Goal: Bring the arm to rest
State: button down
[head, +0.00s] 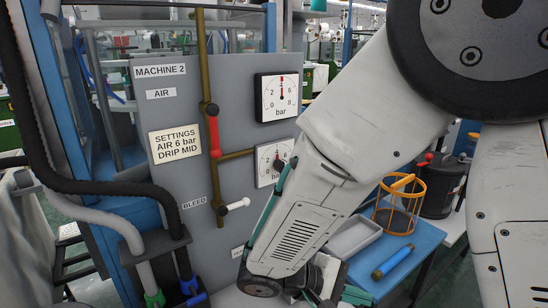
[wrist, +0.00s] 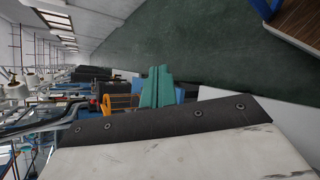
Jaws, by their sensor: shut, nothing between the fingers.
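My arm comes down across the right half of the head view, bent, with its lower link in front of the grey machine panel (head: 232,110). Its wrist end is low in the picture, near the bottom edge. My gripper (wrist: 157,87) shows in the wrist view as two teal fingers, closed together with nothing between them. The fingers point away from the camera over the scene, and I see them touching nothing. In the head view the fingertips are mostly hidden or cut off by the lower edge.
The panel carries two gauges (head: 278,96), a red-handled valve (head: 214,132) and a white-handled bleed valve (head: 236,205). A blue table (head: 412,247) at right holds a grey tray (head: 352,238), an orange wire basket (head: 400,205) and a blue cylinder (head: 393,262). Black hoses (head: 105,187) run at left.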

jog(key=s+d+r+m+t+y, duration=0.1)
jog(key=s+d+r+m+y, duration=0.6)
jog(key=r, duration=0.8)
jog(key=s+d+y, duration=0.3)
jog(key=s+y, duration=0.1)
jog(key=y, duration=0.1)
jog(key=shift+s+m+y, duration=0.3)
jog(key=shift+s+y, duration=0.05)
jog(key=shift+y, duration=0.05)
